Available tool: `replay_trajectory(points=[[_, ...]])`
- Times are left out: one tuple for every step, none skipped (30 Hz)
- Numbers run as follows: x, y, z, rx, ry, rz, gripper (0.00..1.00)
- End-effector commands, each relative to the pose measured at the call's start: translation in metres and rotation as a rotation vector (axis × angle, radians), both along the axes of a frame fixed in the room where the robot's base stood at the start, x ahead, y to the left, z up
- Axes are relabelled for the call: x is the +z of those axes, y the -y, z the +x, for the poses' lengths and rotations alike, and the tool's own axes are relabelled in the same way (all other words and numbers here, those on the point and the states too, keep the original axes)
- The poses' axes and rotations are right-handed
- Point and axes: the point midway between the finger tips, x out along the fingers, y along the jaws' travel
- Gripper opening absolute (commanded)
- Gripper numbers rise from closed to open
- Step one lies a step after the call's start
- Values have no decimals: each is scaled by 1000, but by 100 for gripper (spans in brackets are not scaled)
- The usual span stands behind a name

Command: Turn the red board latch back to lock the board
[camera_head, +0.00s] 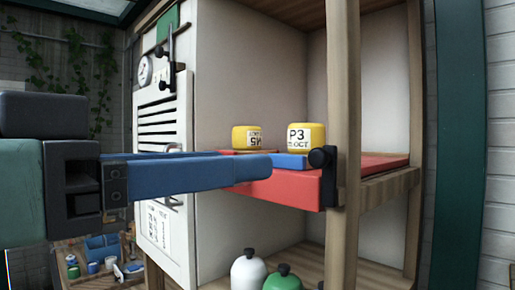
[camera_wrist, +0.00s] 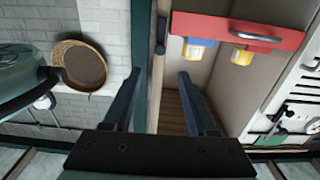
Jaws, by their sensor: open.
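The red board (camera_head: 285,188) lies on the shelf rail in the head view; its red front with a grey handle (camera_wrist: 255,37) shows in the wrist view (camera_wrist: 215,22). The board's latch (camera_head: 329,180) is a dark upright bar on the wooden post at the board's right end, with a round black knob near its top, left side. A dark piece on the post in the wrist view (camera_wrist: 161,40) looks like the latch. My gripper (camera_head: 262,167) is open and empty, its blue fingers reaching in from the left in front of the board; both fingers show apart in the wrist view (camera_wrist: 158,82).
Two yellow tubs, one marked P3 (camera_head: 306,138), stand on the board. The wooden post (camera_head: 343,60) rises beside the latch. A white louvred panel (camera_head: 165,130) is at left. White (camera_head: 249,270) and green (camera_head: 282,277) knobbed objects stand below.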

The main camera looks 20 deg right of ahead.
Motion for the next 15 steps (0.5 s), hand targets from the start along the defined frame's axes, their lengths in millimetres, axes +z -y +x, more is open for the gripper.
replay_trajectory(points=[[3,9,2,-4,-2,0,58],[4,15,4,-4,-2,0,58],[4,22,7,-3,-1,1,58],[5,29,8,-4,-2,0,58],[5,35,10,-3,-1,0,58],[5,44,13,-4,-2,-1,58],[5,50,15,-3,-2,-1,58],[5,56,17,-4,-2,-1,58],[5,63,19,-3,-1,0,58],[5,69,21,-2,-2,-2,58],[5,74,23,-3,-2,-1,58],[5,81,25,-2,-1,-1,58],[4,85,27,-3,-2,-2,58],[4,89,28,-2,-1,-1,58],[4,94,30,-1,-1,-3,58]])
